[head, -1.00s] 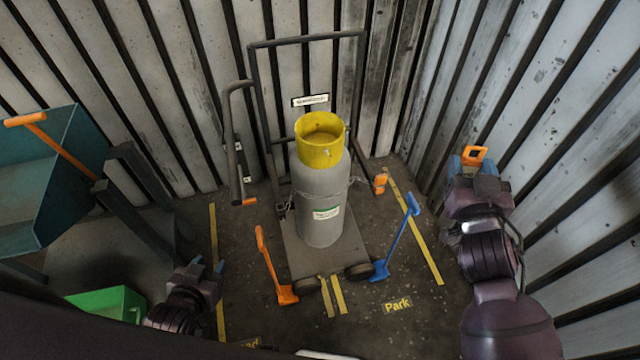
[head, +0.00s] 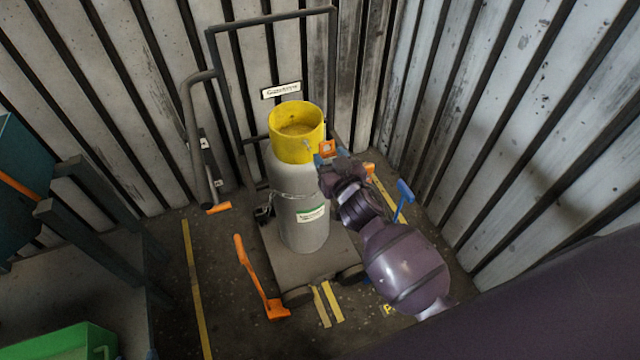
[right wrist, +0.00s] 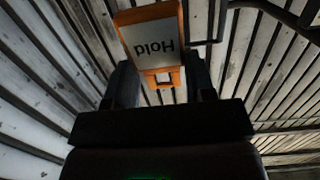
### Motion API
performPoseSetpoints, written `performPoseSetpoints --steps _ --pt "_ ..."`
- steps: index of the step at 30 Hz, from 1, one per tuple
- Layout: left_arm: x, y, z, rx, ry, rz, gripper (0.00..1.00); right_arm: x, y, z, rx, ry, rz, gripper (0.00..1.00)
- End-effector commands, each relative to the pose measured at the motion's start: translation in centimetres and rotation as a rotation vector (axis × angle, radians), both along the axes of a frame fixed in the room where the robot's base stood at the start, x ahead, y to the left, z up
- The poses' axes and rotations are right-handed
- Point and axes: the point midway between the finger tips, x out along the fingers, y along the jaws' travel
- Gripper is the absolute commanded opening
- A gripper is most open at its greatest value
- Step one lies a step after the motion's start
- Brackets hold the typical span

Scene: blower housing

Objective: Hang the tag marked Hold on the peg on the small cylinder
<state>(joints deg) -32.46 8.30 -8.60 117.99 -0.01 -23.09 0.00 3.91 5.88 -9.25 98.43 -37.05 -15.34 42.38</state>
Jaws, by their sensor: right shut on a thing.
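The grey cylinder (head: 298,222) with a yellow collar (head: 296,146) stands upright on a flat trolley. A small pale peg shows on the collar's front right side (head: 307,145). My right gripper (head: 328,158) is shut on the orange-framed tag (head: 327,148) and holds it just right of the collar, close to it; I cannot tell if they touch. In the right wrist view the tag (right wrist: 150,42) reads Hold, upside down, and sits between the two dark fingers (right wrist: 160,85). The peg is not visible there. My left gripper is out of view.
The trolley (head: 285,269) has a tall dark handle frame (head: 271,22) behind the cylinder. A green bin (head: 70,343) is at lower left. Ribbed walls close in the corner.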

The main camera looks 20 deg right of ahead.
Motion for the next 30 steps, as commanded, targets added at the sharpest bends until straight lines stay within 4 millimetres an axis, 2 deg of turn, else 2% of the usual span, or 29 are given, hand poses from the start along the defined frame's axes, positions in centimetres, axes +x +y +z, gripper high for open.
performPoseSetpoints --steps 1,3,6,9,18,30 --pt "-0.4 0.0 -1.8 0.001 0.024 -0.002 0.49 0.4 0.2 -3.3 0.002 0.023 0.003 0.27" --pt "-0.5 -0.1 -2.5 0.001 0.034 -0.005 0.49 0.9 0.4 -5.4 0.005 0.028 0.008 0.27" --pt "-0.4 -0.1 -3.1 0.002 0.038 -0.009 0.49 1.3 0.5 -7.5 0.005 0.034 0.014 0.27" --pt "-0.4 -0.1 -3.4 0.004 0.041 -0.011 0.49 1.6 0.7 -8.5 0.004 0.033 0.019 0.27" --pt "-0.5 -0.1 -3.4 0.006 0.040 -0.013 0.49 2.4 0.7 -8.8 0.002 0.029 0.021 0.27" --pt "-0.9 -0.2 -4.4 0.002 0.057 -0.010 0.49 4.3 0.8 -9.1 0.001 0.030 0.022 0.27"
